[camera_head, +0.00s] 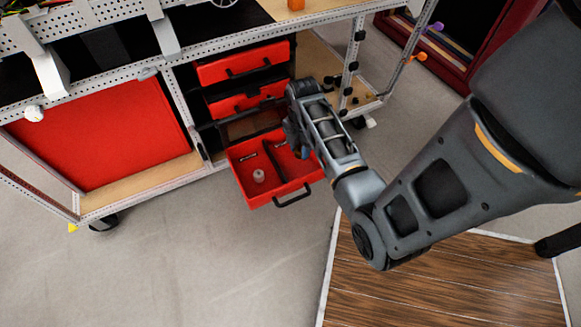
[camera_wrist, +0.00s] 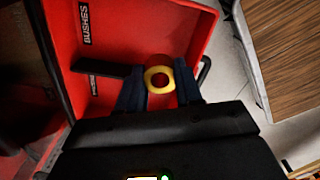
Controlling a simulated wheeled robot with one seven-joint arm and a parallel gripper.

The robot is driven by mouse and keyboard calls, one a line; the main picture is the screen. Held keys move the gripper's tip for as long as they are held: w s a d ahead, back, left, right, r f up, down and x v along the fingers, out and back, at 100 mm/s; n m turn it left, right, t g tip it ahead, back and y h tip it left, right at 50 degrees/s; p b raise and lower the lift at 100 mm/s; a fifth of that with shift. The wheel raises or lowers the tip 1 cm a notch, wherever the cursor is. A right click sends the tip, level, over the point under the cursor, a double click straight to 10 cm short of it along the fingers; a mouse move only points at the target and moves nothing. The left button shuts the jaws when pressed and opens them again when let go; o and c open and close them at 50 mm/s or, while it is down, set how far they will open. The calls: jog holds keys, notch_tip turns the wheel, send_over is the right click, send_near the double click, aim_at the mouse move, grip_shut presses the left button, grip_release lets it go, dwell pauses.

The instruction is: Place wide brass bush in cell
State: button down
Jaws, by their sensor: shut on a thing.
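My gripper (camera_wrist: 158,88) is shut on a yellow brass bush (camera_wrist: 159,79), a ring with a wide hole, held between its dark fingertips in the wrist view. It is over the open red drawer (camera_head: 263,201), which fills the upper part of the wrist view. A black divider (camera_wrist: 92,67) splits the drawer into cells. A label reading BUSHES (camera_wrist: 84,24) marks the cell above the divider in the wrist view; a second label below it is partly hidden. The bush is near the divider's end; its height above the floor is unclear. In the head view my arm hides the bush.
A small pale cylinder (camera_head: 259,175) stands in the drawer's left cell in the head view. Two red drawers, an upper one (camera_head: 240,65) and a lower one (camera_head: 245,98), sit above in the metal-framed cart. The drawer handle (camera_head: 292,196) sticks out in front. Floor at the left front is clear.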

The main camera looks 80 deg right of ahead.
aim_at(299, 171)
notch_tip(299, 171, down, 9)
jog(key=b, duration=0.4)
jog(key=shift+f, duration=0.1)
jog(key=shift+f, duration=0.1)
jog(key=c, duration=0.8)
grip_release()
jog(key=shift+o, duration=0.2)
